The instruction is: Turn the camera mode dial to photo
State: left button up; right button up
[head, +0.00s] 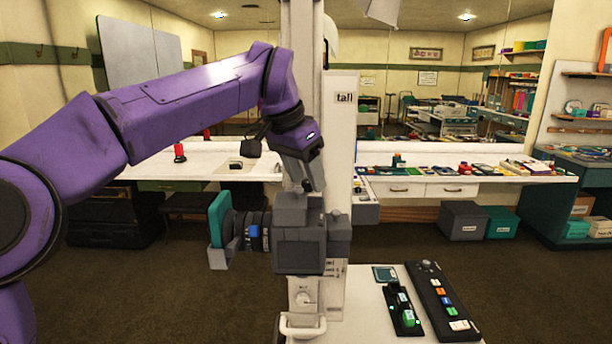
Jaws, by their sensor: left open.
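A dark grey camera (299,250) is mounted in front of a white post at the middle of the head view. Its lens (252,231) points left, with a teal plate (218,219) at the lens's front end. My left gripper (308,188) reaches down from above, its fingertips just over the camera's top. It is open and holds nothing that I can see. Whether the fingers touch the camera top is unclear. I cannot make out the mode dial or its markings; the gripper may cover it. My right gripper is not in view.
A white panel (344,130) marked "tall" stands behind the camera. A low white table at lower right holds a black control strip (442,300) and a black device with a green knob (405,310). A long white counter (440,183) with small items runs behind.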

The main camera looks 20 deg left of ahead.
pick_arm(q)
jog(key=shift+w+a+f, duration=0.1)
jog(key=shift+a+f, duration=0.05)
jog(key=shift+f, duration=0.1)
grip_shut()
jog(key=shift+m+h, duration=0.3)
jog(key=shift+m, duration=0.5)
grip_release()
jog(key=p+v, duration=0.1)
jog(key=v, duration=0.9)
jog(key=shift+r, duration=0.3)
